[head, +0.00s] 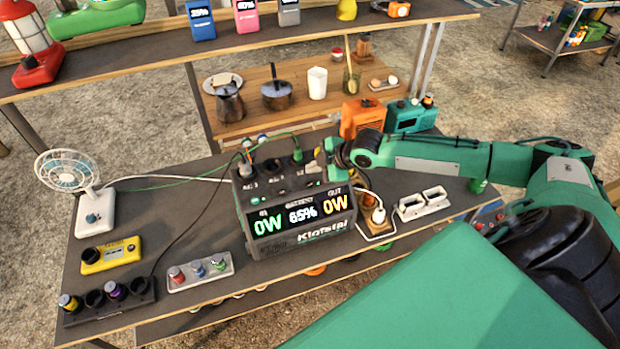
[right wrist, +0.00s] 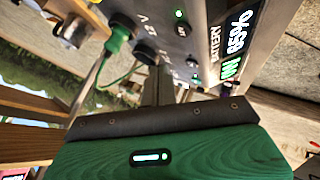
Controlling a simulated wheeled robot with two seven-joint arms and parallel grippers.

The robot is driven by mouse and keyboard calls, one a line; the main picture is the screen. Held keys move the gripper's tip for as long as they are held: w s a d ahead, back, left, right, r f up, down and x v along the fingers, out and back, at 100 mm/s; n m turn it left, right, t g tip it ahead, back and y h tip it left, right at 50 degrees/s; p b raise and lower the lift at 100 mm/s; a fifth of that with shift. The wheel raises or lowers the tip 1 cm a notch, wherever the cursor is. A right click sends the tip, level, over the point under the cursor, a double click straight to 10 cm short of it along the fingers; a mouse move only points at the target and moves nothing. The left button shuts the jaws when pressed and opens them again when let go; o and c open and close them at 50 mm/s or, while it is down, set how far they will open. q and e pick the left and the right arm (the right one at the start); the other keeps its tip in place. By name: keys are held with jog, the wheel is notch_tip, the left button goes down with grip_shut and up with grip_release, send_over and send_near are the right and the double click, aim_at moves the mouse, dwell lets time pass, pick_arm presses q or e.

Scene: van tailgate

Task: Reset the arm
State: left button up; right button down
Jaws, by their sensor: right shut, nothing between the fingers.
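My right arm (head: 440,150) comes in from the right of the head view, with its gripper (head: 334,158) over the rear right part of the power station (head: 300,240). In the right wrist view my right gripper (right wrist: 160,85) is shut with nothing between the fingers, close to the power station's top panel (right wrist: 165,40). I cannot tell whether it touches the panel. The display reads 0W, 65% and 0W. A green plug (right wrist: 118,40) with a green cable sits in the panel. My left gripper is not in view.
A white fan (head: 93,210), a yellow box (head: 111,254), a dark socket strip (head: 110,301) and a grey tray of plugs (head: 200,272) stand to the left. A white socket block (head: 422,203) is to the right. Orange and teal devices (head: 410,117) stand behind. Cables cross the table.

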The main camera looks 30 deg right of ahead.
pick_arm(q)
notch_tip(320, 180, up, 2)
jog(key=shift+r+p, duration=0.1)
jog(key=shift+p, duration=0.55)
pick_arm(e)
notch_tip(320, 180, up, 2)
jog(key=shift+r, duration=0.1)
